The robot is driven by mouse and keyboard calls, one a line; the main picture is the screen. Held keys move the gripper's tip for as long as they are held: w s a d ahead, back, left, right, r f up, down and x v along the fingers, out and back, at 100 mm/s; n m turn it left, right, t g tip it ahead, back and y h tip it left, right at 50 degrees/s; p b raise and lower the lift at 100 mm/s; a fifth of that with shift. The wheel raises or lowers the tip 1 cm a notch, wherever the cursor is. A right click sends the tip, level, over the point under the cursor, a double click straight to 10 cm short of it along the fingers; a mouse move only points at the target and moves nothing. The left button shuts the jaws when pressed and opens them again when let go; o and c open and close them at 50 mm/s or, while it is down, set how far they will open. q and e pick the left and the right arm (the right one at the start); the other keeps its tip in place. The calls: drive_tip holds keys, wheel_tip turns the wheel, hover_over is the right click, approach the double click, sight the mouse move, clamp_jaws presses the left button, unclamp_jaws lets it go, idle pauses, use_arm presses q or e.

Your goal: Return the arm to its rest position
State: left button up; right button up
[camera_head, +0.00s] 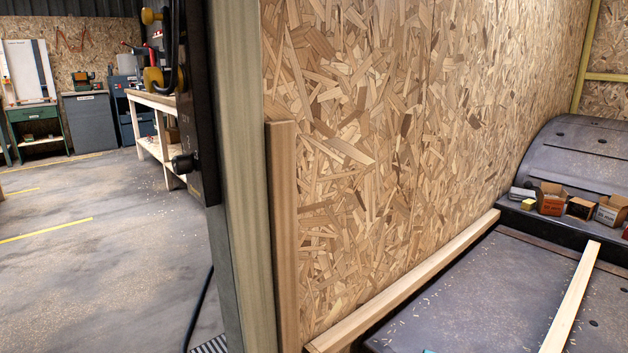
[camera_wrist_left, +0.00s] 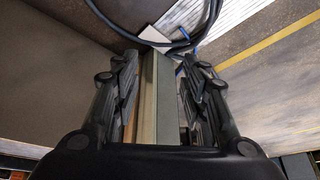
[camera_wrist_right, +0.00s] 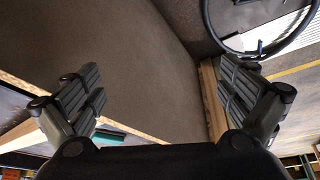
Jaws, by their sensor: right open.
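My left gripper (camera_wrist_left: 159,75) has its fingers drawn in on either side of an upright wooden post (camera_wrist_left: 160,100), with little or no gap. In the head view a pale post (camera_head: 242,180) and a browner batten (camera_head: 285,230) stand at the end of the chipboard wall panel (camera_head: 370,120). My right gripper (camera_wrist_right: 157,85) is open, with nothing between its fingers. A post (camera_wrist_right: 211,95) shows beside its right finger, and a board edge passes by its left finger. Neither gripper shows in the head view.
A dark arched cover (camera_head: 585,150) and small open boxes (camera_head: 551,198) are at the right. A loose batten (camera_head: 572,300) lies on the dark floor panel. A workbench (camera_head: 152,120) stands behind. A black cable loops above the right gripper. Open floor (camera_head: 100,230) lies at the left.

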use_arm(q)
drive_tip(key=s+f+g+p, duration=0.4)
drive_tip(key=f+p, duration=0.5)
drive_tip(key=p, duration=1)
use_arm(e)
drive_tip(key=s+f+g, duration=0.3)
drive_tip(key=s+f, duration=0.2)
drive_tip(key=f, duration=0.4)
use_arm(q)
drive_tip(key=s+a+p, duration=0.2)
drive_tip(key=s+p, duration=0.5)
drive_tip(key=s, duration=0.1)
drive_tip(key=s+a+p, duration=0.1)
drive_tip(key=s+p, duration=0.7)
drive_tip(key=s, duration=0.1)
drive_tip(key=shift+s+a+f+y, duration=0.25)
drive_tip(key=shift+s+a+y, duration=0.05)
drive_tip(key=shift+a, duration=0.1)
use_arm(e)
drive_tip(key=s+d, duration=0.2)
drive_tip(key=s, duration=0.6)
drive_tip(key=s+d+g, duration=0.1)
drive_tip(key=s, duration=0.7)
drive_tip(key=shift+s+d+f+h, duration=0.25)
drive_tip(key=shift+s+d+h, duration=0.05)
drive_tip(key=shift+d, duration=0.1)
